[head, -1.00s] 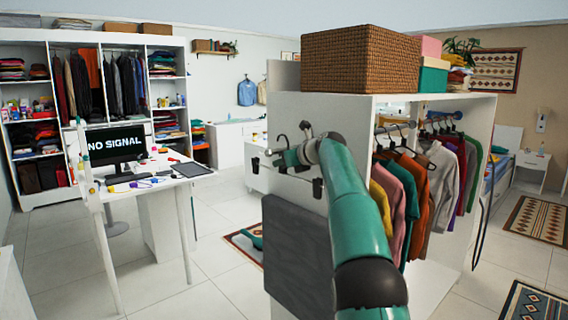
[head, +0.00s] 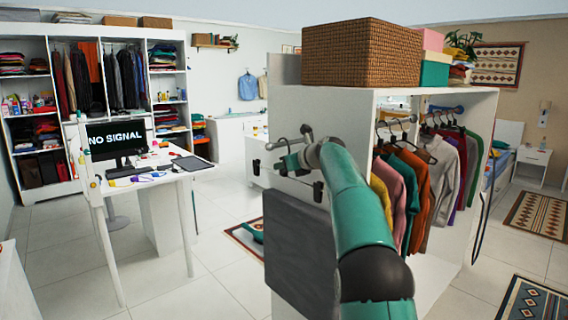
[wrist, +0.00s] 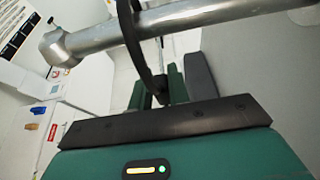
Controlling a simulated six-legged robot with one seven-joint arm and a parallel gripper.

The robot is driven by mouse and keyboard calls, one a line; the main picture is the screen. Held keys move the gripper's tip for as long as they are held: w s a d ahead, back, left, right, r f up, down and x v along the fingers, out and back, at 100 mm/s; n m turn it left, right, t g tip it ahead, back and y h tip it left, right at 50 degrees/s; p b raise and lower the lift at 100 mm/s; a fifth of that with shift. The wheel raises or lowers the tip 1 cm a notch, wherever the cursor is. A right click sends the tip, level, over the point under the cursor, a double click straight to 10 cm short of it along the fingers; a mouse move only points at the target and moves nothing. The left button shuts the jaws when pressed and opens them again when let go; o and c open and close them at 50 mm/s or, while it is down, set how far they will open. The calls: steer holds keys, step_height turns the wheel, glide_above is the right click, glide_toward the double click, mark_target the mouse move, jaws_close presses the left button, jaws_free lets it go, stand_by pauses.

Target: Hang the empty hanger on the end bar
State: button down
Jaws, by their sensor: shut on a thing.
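The empty hanger is dark and thin. Its hook (wrist: 131,38) crosses in front of the metal end bar (wrist: 175,22) in the wrist view; its top is cut off, so I cannot tell whether it rests on the bar.
A dark grey panel (head: 297,245) is below the bar on the wardrobe's side. Several garments (head: 425,185) hang inside the wardrobe to the right. A wicker basket (head: 362,55) stands on top.

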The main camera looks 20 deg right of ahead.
steer(key=shift+f, duration=0.5)
stand_by(0.5)
steer(key=c, duration=1.3)
jaws_free()
steer(key=shift+o, duration=0.2)
steer(key=v, duration=1.4)
steer(key=s+a+f+n+g+h, duration=0.1)
steer(key=s+a+f+n+g, duration=0.15)
steer(key=s+a+n, duration=0.55)
steer(key=s+a+f+n+g+h, duration=0.1)
steer(key=s+a+f+n+g, duration=0.15)
steer(key=s+a+n, duration=0.55)
steer(key=s+f+n+g+h, duration=0.1)
steer(key=s+f+n, duration=0.6)
steer(key=s, duration=0.6)
steer(key=s+a+f+n+h, duration=0.1)
steer(key=s+f+n+h, duration=0.1)
steer(key=s+f+n, duration=0.6)
steer(key=s+f, duration=0.2)
steer(key=s, duration=0.3)
steer(key=shift+s+a+g, duration=0.25)
steer(key=shift+a+g, duration=0.1)
steer(key=shift+g, duration=0.05)
